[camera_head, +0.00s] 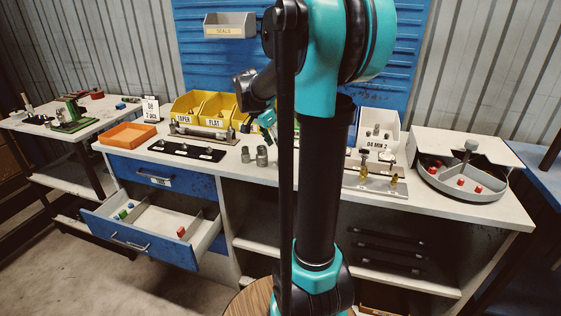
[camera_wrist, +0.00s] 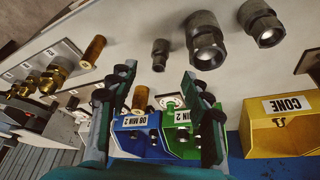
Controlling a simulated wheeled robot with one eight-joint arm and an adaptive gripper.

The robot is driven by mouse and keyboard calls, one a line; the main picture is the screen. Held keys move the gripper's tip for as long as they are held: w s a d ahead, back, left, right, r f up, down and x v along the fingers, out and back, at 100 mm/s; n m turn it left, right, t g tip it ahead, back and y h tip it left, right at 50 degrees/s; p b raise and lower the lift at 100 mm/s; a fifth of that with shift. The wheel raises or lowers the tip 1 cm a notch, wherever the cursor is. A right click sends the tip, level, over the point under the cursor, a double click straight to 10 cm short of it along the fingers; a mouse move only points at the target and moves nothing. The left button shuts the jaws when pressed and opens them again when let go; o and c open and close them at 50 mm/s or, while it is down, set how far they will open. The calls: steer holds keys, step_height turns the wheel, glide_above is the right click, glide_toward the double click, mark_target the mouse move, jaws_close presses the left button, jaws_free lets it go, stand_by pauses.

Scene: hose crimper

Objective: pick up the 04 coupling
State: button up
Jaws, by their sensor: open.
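Steel hex couplings stand on the grey bench top. In the wrist view they are a small one (camera_wrist: 160,52), a large one (camera_wrist: 206,42) and another (camera_wrist: 261,22) at the top right. No size mark is readable on them, so I cannot tell which is the 04 coupling; the small one is the smallest. In the head view couplings (camera_head: 262,156) stand left of my arm. My gripper (camera_wrist: 155,85) is open and empty, its two fingers apart over the bench. In the head view my gripper (camera_head: 264,120) is partly hidden behind my arm.
A card reading 04, 2 pcs (camera_head: 151,108) stands at the left. Yellow bins (camera_head: 187,107), an orange tray (camera_head: 127,135) and a round grey tray (camera_head: 463,190) are on the bench. A brass piece (camera_wrist: 93,50) stands near the couplings. A drawer (camera_head: 140,247) is open below.

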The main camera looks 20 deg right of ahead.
mark_target(280, 155)
steer(key=x, duration=0.6)
steer(key=shift+f, duration=0.25)
jaws_close()
